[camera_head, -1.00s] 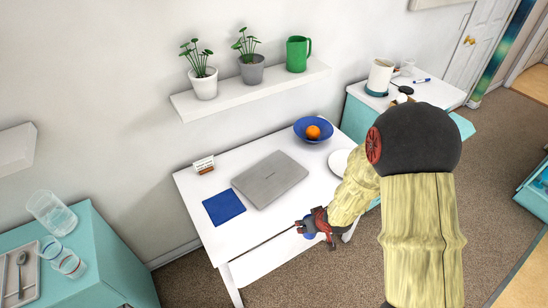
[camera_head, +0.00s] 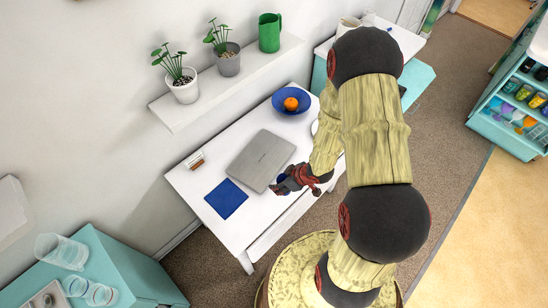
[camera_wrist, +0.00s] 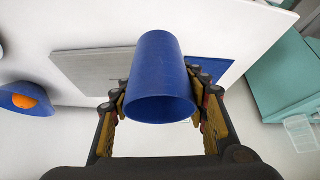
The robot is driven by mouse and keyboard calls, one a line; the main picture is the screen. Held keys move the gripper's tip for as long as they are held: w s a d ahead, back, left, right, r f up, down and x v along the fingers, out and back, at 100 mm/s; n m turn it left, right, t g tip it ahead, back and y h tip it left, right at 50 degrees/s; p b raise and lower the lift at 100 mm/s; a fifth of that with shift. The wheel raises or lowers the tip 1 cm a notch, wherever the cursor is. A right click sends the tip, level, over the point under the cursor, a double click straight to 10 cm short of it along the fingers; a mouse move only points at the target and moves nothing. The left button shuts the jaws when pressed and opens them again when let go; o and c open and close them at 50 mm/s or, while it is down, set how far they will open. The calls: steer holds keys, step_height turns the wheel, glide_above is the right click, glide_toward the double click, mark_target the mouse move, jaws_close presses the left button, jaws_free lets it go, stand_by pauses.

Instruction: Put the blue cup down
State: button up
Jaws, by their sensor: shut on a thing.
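The blue cup (camera_wrist: 160,82) is between the fingers of my gripper (camera_wrist: 160,108) in the wrist view, with its round rim facing the camera. My gripper is shut on the cup. In the head view my gripper (camera_head: 292,180) is over the front edge of the white table (camera_head: 240,225), near the laptop. The cup is mostly hidden there behind the gripper, with only a bit of blue (camera_head: 281,178) showing. I cannot tell whether the cup touches the table.
On the table are a closed grey laptop (camera_head: 260,159), a blue square mat (camera_head: 226,199), a small card stand (camera_head: 195,160) and a blue bowl (camera_head: 279,105) with an orange (camera_head: 291,104). A plate (camera_head: 315,127) is partly hidden by my arm. The table's front left is clear.

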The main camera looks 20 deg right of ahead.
steer(key=w+d+f, duration=0.2)
steer(key=w+f, duration=0.1)
steer(key=w+d+f, duration=0.2)
steer(key=w+f, duration=0.1)
steer(key=w+d+f, duration=0.2)
steer(key=w, duration=0.2)
steer(key=shift+d+f, duration=0.25)
steer(key=shift+f, duration=0.15)
steer(key=shift+w+f, duration=0.1)
steer(key=shift+f, duration=0.1)
steer(key=shift+w+d+f+b, duration=0.1)
steer(key=shift+f+b, duration=0.25)
steer(key=shift+f, duration=1.25)
steer(key=shift+f, duration=0.1)
steer(key=o, duration=1.2)
steer(key=shift+c, duration=0.2)
